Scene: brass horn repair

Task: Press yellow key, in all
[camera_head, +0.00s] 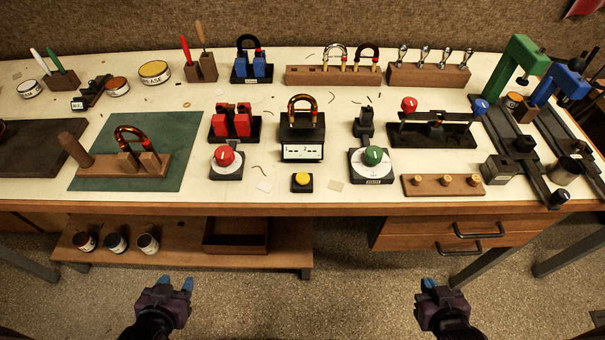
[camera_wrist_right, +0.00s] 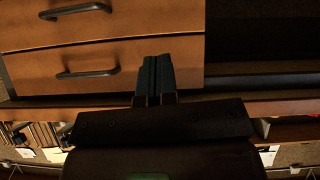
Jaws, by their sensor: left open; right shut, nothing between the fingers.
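The yellow key (camera_head: 302,180) is a round yellow button on a small black base. It sits near the front edge of the bench, in front of a black gauge stand (camera_head: 302,150) with a white display and a brass crook on top. My left gripper (camera_head: 176,284) is open and empty, below and in front of the bench, left of the key. My right gripper (camera_head: 430,284) is shut and empty, in front of the bench, right of the key. In the right wrist view its closed fingers (camera_wrist_right: 155,78) point toward the drawers; the key is not seen there.
A red-knob dial (camera_head: 225,158) stands left of the key and a green-knob dial (camera_head: 372,160) right of it. Small paper slips lie beside the key. The bench front edge (camera_head: 300,209) and drawers (camera_head: 440,235) lie between my grippers and the bench top.

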